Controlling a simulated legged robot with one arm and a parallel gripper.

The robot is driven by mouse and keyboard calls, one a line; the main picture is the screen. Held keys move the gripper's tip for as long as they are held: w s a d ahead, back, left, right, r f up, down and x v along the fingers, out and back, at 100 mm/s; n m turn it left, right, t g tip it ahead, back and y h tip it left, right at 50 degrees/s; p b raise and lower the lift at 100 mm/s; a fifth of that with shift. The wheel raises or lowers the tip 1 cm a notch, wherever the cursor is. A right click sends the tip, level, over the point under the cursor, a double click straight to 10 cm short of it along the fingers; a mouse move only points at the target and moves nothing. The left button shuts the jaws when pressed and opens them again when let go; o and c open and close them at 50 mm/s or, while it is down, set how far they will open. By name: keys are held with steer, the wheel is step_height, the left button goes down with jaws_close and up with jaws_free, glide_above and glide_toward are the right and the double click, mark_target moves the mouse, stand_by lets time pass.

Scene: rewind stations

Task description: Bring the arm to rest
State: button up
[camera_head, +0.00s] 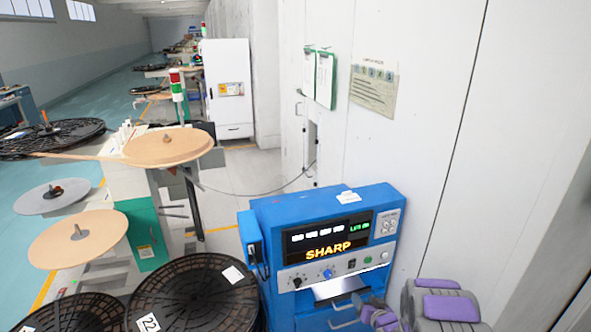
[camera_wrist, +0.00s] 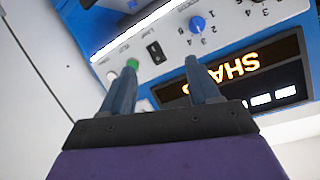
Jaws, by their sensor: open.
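My gripper (camera_head: 345,314) is at the lower edge of the head view, in front of the blue machine (camera_head: 262,215) with the lit "SHARP" display (camera_head: 328,249). In the wrist view my gripper (camera_wrist: 161,75) has its two blue-grey fingers apart with nothing between them. The machine's panel shows upside down beyond the fingers there, with a blue knob (camera_wrist: 197,24), a black switch (camera_wrist: 155,52) and a green button (camera_wrist: 132,63) partly behind the left finger. I cannot tell whether the fingertips touch the panel. My purple and grey arm shows at the lower right.
Black reels (camera_head: 195,290) lie at the lower left beside the machine. Tan discs (camera_head: 78,239) and a grey disc (camera_head: 50,197) stand further left. A white wall (camera_head: 430,130) rises close behind and right of the machine. Open floor (camera_head: 250,170) lies behind, towards a white cabinet (camera_head: 230,100).

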steer(key=s+d+r+g+h, duration=0.25)
steer(key=s+r, duration=0.35)
steer(key=r, duration=0.4)
steer(key=s+d+r+g+h, duration=0.1)
steer(key=s+r+g+h, duration=0.25)
steer(key=s+r, duration=0.45)
steer(key=s+a+r+g+y, duration=0.1)
steer(key=s+a+r+g, duration=0.2)
steer(key=s, duration=0.9)
steer(key=s+a+r+n+g+y, duration=0.1)
steer(key=s+a+r+g, duration=0.2)
steer(key=s, duration=1)
steer(key=s+a+r+g+y, duration=0.1)
steer(key=s+a+r+g, duration=0.2)
steer(key=s+a+r, duration=0.4)
steer(key=s, duration=0.6)
steer(key=shift+a+r, duration=0.2)
steer(key=shift+a, duration=0.15)
